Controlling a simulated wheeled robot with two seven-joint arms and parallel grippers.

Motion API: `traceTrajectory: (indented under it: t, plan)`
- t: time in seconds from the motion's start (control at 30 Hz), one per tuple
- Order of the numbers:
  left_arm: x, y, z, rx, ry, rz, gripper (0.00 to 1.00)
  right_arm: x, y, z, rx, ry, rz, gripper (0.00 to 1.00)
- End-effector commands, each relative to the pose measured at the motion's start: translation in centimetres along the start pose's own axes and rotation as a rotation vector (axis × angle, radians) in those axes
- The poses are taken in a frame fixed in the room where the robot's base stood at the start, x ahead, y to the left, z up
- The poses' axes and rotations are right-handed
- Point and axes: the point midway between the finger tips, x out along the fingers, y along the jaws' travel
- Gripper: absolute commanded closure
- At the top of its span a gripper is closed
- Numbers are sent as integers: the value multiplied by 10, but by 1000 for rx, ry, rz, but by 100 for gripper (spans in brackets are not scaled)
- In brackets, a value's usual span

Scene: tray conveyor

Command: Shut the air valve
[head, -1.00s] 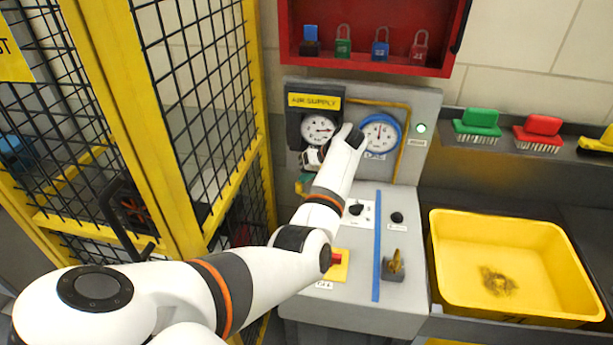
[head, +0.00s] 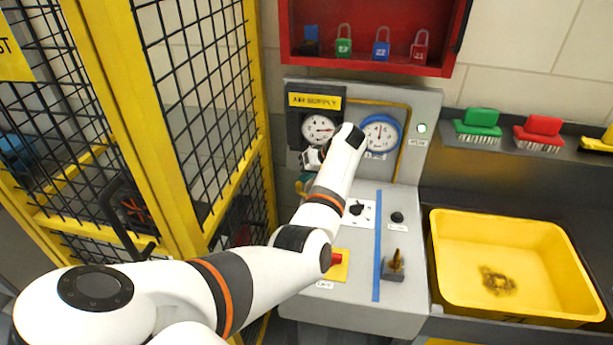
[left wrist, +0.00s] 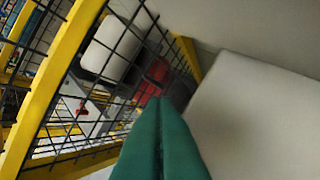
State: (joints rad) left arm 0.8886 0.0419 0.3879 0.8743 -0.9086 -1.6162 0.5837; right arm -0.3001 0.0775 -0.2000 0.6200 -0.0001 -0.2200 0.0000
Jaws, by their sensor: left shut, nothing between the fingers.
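The air supply panel (head: 420,105) stands on the grey cabinet, with a yellow "AIR SUPPLY" label (head: 314,101) above a round gauge (head: 318,128). My left gripper (head: 304,180) is in front of the panel, below that gauge, with its teal fingers low beside my wrist. The left wrist view shows the two teal fingers (left wrist: 160,102) pressed together with nothing between them. I cannot make out the air valve's handle; my gripper and forearm cover the area under the gauge. Whether the fingers touch anything there cannot be told. My right gripper is not in view.
A yellow mesh cage (head: 180,150) stands close on the left. A blue-rimmed gauge (head: 380,133) is right of my wrist. A red button (head: 337,258) and a brass key switch (head: 396,262) are on the cabinet top. A yellow bin (head: 438,270) is at right, a red lock box (head: 370,68) above.

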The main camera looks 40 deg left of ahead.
Motion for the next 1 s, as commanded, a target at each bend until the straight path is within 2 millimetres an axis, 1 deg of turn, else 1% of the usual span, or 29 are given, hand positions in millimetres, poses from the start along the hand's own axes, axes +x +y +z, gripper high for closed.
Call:
traceTrajectory:
  t: [0.27,0.57,0.9,1.0]
  plan:
    - [-2,0,-1,1,0,0,100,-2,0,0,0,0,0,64]
    - [-9,-4,-12,1,1,0,100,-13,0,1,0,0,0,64]
    - [-9,-4,-13,0,0,0,100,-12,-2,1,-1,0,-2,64]
    - [-14,-5,-13,-1,-1,-1,100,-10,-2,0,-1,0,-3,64]
